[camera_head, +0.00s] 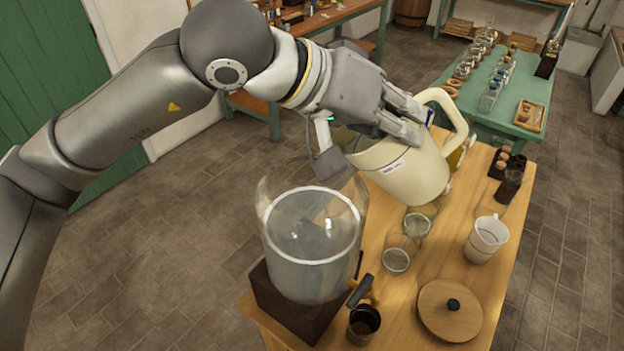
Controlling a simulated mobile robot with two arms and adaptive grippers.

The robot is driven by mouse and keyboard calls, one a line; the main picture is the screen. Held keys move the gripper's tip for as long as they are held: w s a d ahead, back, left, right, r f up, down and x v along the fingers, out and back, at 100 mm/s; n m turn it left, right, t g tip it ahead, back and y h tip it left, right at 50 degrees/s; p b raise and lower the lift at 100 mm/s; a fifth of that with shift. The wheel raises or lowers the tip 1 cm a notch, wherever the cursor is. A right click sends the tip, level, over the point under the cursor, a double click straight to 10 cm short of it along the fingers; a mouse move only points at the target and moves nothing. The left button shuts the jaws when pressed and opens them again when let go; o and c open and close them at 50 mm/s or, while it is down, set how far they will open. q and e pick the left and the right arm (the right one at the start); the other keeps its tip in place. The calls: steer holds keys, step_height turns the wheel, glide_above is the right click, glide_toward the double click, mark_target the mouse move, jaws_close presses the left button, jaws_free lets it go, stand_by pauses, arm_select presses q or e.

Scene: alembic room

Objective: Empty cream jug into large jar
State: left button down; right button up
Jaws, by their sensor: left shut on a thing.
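The cream jug (408,178) is in my left gripper (335,143), held above the wooden table and tilted toward the left. Its handle (446,108) sticks out at the upper right. My left gripper is shut on the jug at its rim side, and the hand hides much of the jug's mouth. The large glass jar (312,240) stands upright on a dark wooden block, just left of and below the jug. A pale surface with a white ring shows inside the jar. No pouring stream can be made out. My right gripper is not in view.
On the wooden table (405,300) are glass beakers (397,255), a white measuring jug (485,240), a round wooden lid (450,310) with a black knob and a dark metal cup (364,323). A tap sits at the block's right. A green table (515,112) stands behind.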

arm_select(q)
steer(key=shift+r, duration=0.2)
stand_by(0.5)
steer(key=shift+a+r+h+b, duration=0.7)
steer(key=shift+h+b, duration=0.3)
steer(key=shift+b, duration=1.7)
stand_by(4.6)
